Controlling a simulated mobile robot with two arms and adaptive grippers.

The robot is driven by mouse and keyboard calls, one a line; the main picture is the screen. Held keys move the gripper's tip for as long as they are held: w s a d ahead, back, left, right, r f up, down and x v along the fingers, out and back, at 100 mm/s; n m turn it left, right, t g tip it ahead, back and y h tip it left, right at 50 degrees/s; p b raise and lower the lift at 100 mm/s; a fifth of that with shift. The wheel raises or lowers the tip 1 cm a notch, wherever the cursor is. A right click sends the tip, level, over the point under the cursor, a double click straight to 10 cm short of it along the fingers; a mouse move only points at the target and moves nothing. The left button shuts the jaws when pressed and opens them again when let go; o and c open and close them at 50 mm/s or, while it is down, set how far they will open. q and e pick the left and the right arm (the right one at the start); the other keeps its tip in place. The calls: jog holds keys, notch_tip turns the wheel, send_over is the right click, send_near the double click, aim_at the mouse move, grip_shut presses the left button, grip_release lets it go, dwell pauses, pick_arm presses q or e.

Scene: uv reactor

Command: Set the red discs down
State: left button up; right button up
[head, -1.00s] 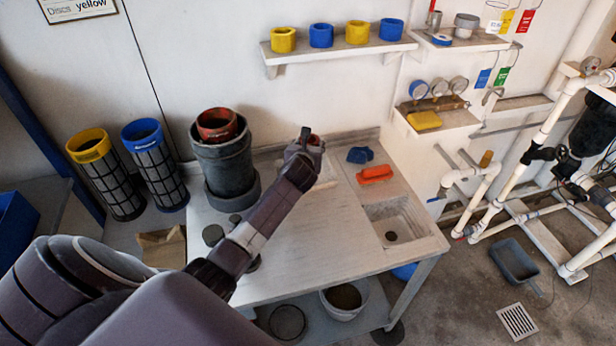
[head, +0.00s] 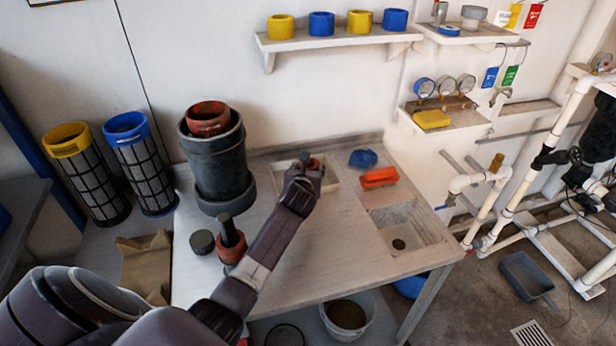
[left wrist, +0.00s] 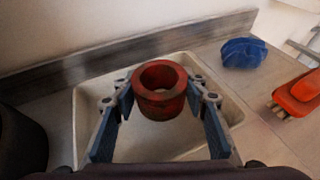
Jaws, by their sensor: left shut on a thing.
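My left gripper (head: 303,168) is above the pale shallow tray (head: 330,182) on the bench. In the left wrist view, the gripper (left wrist: 160,92) is shut on a red ring-shaped disc (left wrist: 158,104), hollow in the middle. The ring is over the tray (left wrist: 88,118); whether it touches the tray's floor I cannot tell. Another red ring (head: 208,118) sits in the top of a dark grey cylinder (head: 220,165) at the bench's left. A red-and-black piece with an upright stem (head: 231,250) stands nearer, beside my arm. My right gripper does not show.
A blue cloth-like item (head: 362,158) and an orange brush (head: 379,178) lie right of the tray, behind the sink (head: 405,215). Yellow-topped (head: 68,140) and blue-topped (head: 127,127) mesh cylinders stand at the left. The bench's middle front is clear.

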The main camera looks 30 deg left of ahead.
pick_arm(q)
notch_tip(320, 180, down, 2)
jog(key=shift+w+b, duration=0.1)
jog(key=shift+b, duration=0.45)
jog(key=shift+r, duration=0.15)
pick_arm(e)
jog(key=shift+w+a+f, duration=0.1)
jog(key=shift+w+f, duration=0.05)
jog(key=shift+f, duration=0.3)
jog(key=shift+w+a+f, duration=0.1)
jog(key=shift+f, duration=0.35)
pick_arm(q)
jog(key=o, duration=1.2)
jog(key=shift+c, duration=0.2)
jog(key=p+v, duration=0.1)
jog(key=v, duration=1.1)
jog(key=shift+r, duration=0.15)
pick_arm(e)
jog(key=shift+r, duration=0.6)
